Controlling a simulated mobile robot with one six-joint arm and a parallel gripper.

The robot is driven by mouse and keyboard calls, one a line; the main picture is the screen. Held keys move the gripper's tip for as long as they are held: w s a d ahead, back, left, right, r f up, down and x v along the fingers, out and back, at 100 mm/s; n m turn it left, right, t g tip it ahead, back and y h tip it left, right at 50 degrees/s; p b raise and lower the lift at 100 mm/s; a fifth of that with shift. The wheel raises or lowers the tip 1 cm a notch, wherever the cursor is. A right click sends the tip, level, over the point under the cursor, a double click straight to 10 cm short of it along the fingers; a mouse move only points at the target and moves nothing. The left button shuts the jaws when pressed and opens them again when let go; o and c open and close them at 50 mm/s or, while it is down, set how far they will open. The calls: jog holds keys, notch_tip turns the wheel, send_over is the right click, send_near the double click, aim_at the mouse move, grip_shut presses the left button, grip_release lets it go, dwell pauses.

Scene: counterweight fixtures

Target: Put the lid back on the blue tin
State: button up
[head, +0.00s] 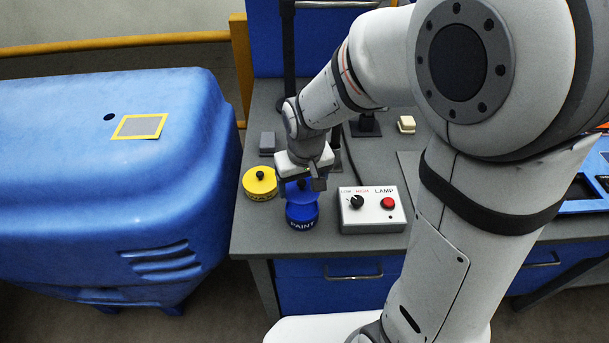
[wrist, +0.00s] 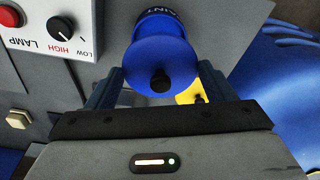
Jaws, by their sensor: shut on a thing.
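The blue tin (head: 302,216), marked PAINT, stands upright near the front left edge of the grey bench. My gripper (head: 300,186) is directly above it, pointing down. It is shut on the blue lid (wrist: 160,62), with one finger at each side of the rim. The lid's black knob (wrist: 160,82) faces the wrist camera. In the wrist view the tin (wrist: 153,20) shows just past the lid. The lid is over the tin's mouth; I cannot tell whether it touches or sits fully down, as the gripper partly hides it.
A yellow tin (head: 260,184) with a black knob stands close left of the blue tin. A lamp control box (head: 371,210) stands close on the right. A grey block (head: 267,142) and a cream block (head: 406,124) lie farther back. A large blue bin (head: 90,190) is left of the bench.

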jog(key=shift+f+b, duration=2.15)
jog(key=shift+f, duration=0.85)
jog(key=shift+f+b, duration=0.15)
jog(key=shift+b, duration=0.2)
jog(key=o, duration=1)
jog(key=shift+r+p, duration=2.6)
jog(key=shift+r, duration=1)
jog(key=shift+c, duration=0.4)
